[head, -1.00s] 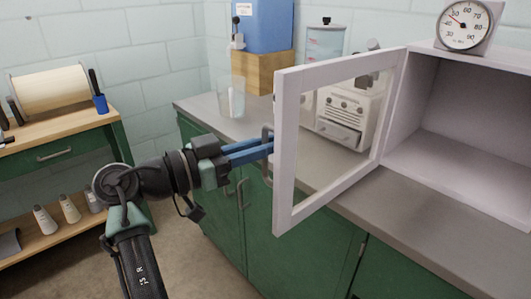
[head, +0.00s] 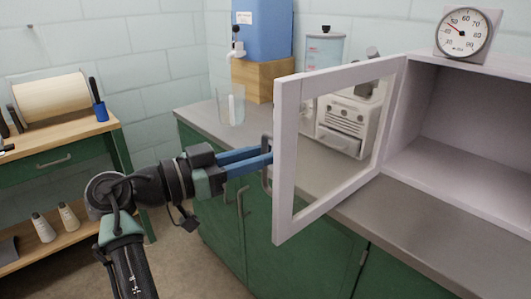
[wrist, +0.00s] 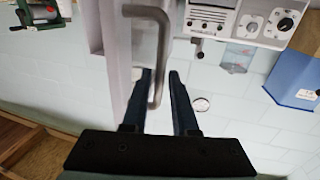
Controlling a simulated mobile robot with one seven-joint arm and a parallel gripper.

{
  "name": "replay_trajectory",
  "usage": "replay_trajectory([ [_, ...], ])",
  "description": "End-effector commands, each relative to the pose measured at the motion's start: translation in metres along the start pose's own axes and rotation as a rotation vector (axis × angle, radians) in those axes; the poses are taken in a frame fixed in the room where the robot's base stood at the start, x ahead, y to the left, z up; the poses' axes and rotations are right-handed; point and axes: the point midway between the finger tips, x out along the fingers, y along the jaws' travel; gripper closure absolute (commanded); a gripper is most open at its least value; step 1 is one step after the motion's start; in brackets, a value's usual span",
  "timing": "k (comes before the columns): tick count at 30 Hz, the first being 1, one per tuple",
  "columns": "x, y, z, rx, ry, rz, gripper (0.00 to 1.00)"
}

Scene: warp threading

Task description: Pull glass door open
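The glass door (head: 287,160) is a pale framed pane, swung out from the pale box cabinet (head: 455,170) and standing open at a wide angle. Its grey bent-bar handle (head: 266,141) is on the outer face near the free edge. The handle also shows in the wrist view (wrist: 163,50). My gripper (head: 268,155) reaches the handle from the left with its blue fingers. In the wrist view my gripper (wrist: 160,75) has one finger on each side of the handle bar and is closed narrowly around it. The fingertip contact is hard to see.
The grey counter (head: 410,220) on green cupboards runs under the door. A dial gauge (head: 465,33) sits on the cabinet. A wooden-topped bench (head: 60,140) is at left.

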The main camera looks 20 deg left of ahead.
Motion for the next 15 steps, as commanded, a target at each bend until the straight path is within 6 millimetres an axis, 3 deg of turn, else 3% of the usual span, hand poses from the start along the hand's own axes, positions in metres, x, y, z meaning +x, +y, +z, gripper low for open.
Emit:
replay_trajectory([
  [9, -0.068, -0.001, -0.001, 0.0, 0.0, -0.005, 0.73],
  [15, -0.103, 0.0, 0.0, 0.0, 0.0, -0.002, 0.73],
])
